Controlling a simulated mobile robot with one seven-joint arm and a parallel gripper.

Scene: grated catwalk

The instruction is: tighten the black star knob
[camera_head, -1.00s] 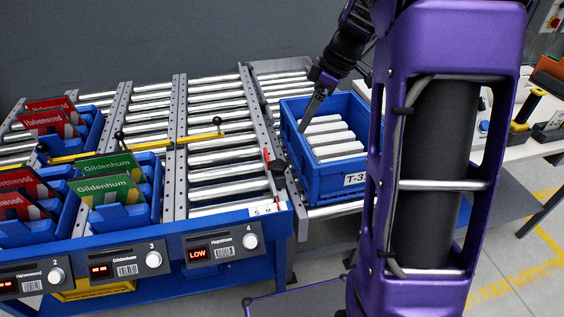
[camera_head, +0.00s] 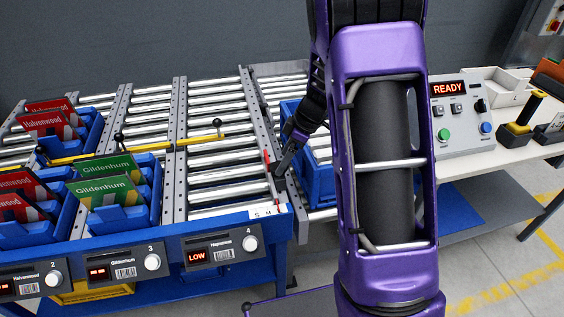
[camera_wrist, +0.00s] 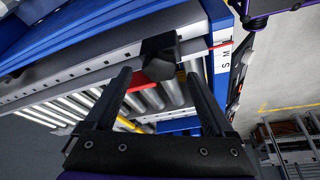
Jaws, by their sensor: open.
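The black star knob (camera_head: 278,170) sits on the side rail at the right of the rightmost roller lane, near its front end. In the wrist view the knob (camera_wrist: 161,54) is dark and blocky, just beyond and between my fingertips. My gripper (camera_head: 284,163) reaches down to the knob from the upper right. In the wrist view my gripper (camera_wrist: 158,72) is open, with one finger to each side of the knob's line. I cannot tell whether a finger touches it.
A red piece (camera_wrist: 146,80) lies by the knob. An S M label (camera_head: 264,212) is on the front edge. A blue tote (camera_head: 318,182) stands right of the rail, partly behind my arm. A yellow bar (camera_head: 190,140) crosses the lanes. A READY control box (camera_head: 462,115) stands at right.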

